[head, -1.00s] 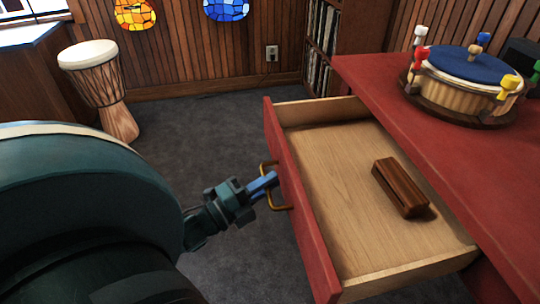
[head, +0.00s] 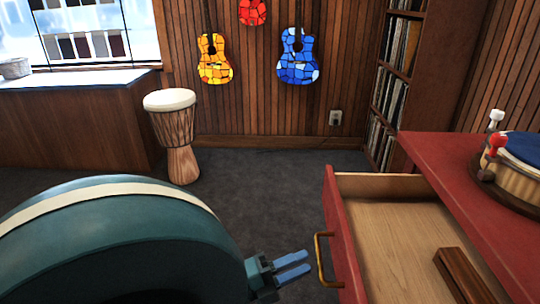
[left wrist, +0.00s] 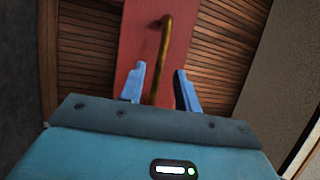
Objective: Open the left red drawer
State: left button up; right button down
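The red drawer (head: 345,245) stands pulled out from the red counter, with its light wooden inside showing. Its brass handle (head: 320,262) is on the red front, on the left side. My left gripper (head: 293,265) is open and empty, just left of the handle and apart from it in the head view. In the left wrist view the handle (left wrist: 163,50) appears in line with the gap between the two blue fingers (left wrist: 159,88), in front of the red drawer front (left wrist: 135,30). My right gripper is not in view.
A dark brown wooden block (head: 462,277) lies in the drawer. A round drum-like object (head: 515,175) stands on the red counter (head: 450,165). A djembe (head: 175,135) stands on the grey carpet. A record shelf (head: 400,85) is behind. Carpet between the djembe and drawer is clear.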

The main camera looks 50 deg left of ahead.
pick_arm(q)
jog(key=v, duration=0.7)
jog(key=shift+s, duration=0.35)
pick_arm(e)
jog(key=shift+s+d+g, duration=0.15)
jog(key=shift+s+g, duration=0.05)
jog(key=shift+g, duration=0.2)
pick_arm(q)
jog(key=shift+a, duration=0.1)
